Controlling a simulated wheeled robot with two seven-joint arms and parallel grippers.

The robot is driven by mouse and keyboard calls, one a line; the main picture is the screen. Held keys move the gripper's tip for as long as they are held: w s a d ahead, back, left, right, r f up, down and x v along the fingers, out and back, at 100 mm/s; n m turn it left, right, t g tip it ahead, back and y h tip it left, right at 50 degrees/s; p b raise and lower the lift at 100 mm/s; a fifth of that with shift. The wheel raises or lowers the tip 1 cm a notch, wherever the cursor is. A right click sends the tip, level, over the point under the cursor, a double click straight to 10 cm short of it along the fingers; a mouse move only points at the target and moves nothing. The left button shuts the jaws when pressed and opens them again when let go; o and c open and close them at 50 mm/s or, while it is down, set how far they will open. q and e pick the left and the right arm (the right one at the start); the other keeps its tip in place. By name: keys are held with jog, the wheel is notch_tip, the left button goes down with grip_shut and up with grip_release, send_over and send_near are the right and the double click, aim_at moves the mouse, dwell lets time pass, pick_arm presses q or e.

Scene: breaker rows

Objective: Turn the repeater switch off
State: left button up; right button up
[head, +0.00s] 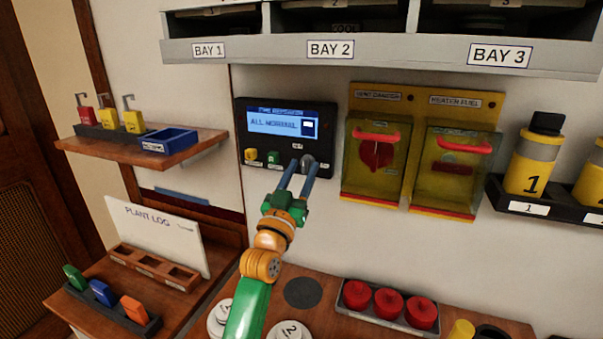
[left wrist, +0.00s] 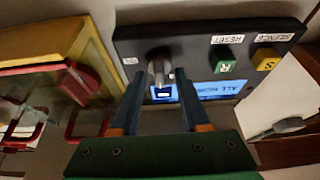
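The repeater (head: 243,128) is a black wall panel whose blue display reads "ALL NORMAL". Its switch, a grey knob (head: 308,160), sits at the panel's lower right, with small labels I cannot read surely. My left gripper (head: 300,165) is at the knob, its two blue fingers apart. In the left wrist view, the repeater (left wrist: 195,48) appears upside down, and the knob (left wrist: 158,66) shows between the fingertips of my left gripper (left wrist: 161,76), with a gap visible on each side. Whether a finger touches it I cannot tell. My right gripper is not in view.
Yellow and green buttons (head: 273,157) sit left of the knob. Two clear-covered switches with red handles (head: 376,137) are on a yellow board close to the right. Bay shelves (head: 380,53) overhang above. A counter with red knobs (head: 388,303) lies below.

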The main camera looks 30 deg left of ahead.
pick_arm(q)
jog(key=shift+f, duration=0.2)
jog(key=b+v, duration=0.2)
jog(key=v, duration=0.5)
jog(key=shift+b, duration=0.3)
jog(key=shift+r, duration=0.1)
